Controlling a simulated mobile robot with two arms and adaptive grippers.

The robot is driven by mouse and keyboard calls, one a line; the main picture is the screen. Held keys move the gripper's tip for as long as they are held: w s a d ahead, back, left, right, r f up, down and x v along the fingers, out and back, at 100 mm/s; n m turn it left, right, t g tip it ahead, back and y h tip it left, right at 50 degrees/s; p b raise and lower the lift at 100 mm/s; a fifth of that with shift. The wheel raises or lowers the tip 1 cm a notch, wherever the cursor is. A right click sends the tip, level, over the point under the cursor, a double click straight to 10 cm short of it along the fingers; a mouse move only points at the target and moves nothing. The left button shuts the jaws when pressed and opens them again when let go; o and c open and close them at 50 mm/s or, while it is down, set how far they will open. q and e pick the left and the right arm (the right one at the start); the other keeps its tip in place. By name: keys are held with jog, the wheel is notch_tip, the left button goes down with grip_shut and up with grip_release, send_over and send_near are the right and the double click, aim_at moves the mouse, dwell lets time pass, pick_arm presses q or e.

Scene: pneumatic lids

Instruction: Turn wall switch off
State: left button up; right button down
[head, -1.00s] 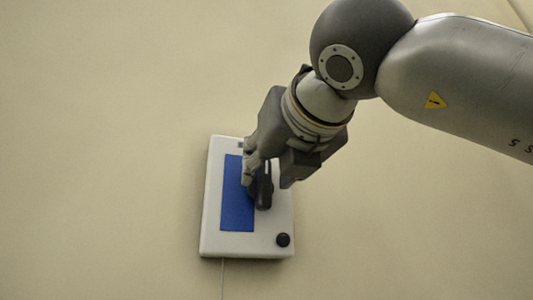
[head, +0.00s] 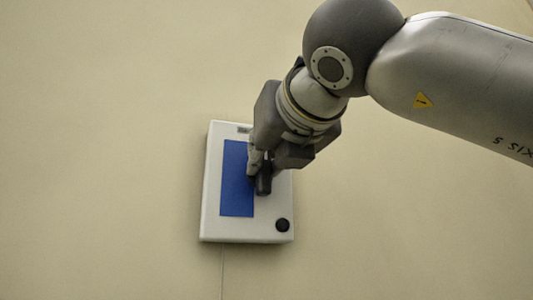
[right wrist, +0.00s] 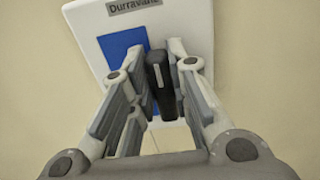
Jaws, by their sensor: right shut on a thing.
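The wall switch (head: 211,205) is a white box on the wall with a blue panel (head: 237,180) and a black lever (head: 263,184) on its right half. It also shows in the right wrist view (right wrist: 85,30), where the black lever (right wrist: 161,85) stands between my fingers. My right gripper (head: 258,172) reaches in from the upper right and is shut on the lever. The fingers and wrist hide the upper part of the lever and the box's upper right side. My left gripper is not in view.
A thin line runs down the wall below the box. The beige wall around the box is bare, with free room to the left and below.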

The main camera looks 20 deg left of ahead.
jog(key=shift+n, duration=0.3)
jog(key=shift+s+a+f+n, duration=0.25)
jog(key=shift+f+n, duration=0.1)
jog(key=shift+n, duration=2.55)
jog(key=shift+s+a+f+n, duration=0.1)
jog(key=shift+a+f+n, duration=0.2)
jog(key=shift+n, duration=2.6)
jog(key=shift+s+a+f+n, duration=0.25)
jog(key=shift+f+n, duration=0.1)
jog(key=shift+n, duration=2.55)
jog(key=c, duration=1.4)
grip_release()
jog(key=shift+o, duration=0.2)
jog(key=v, duration=1.2)
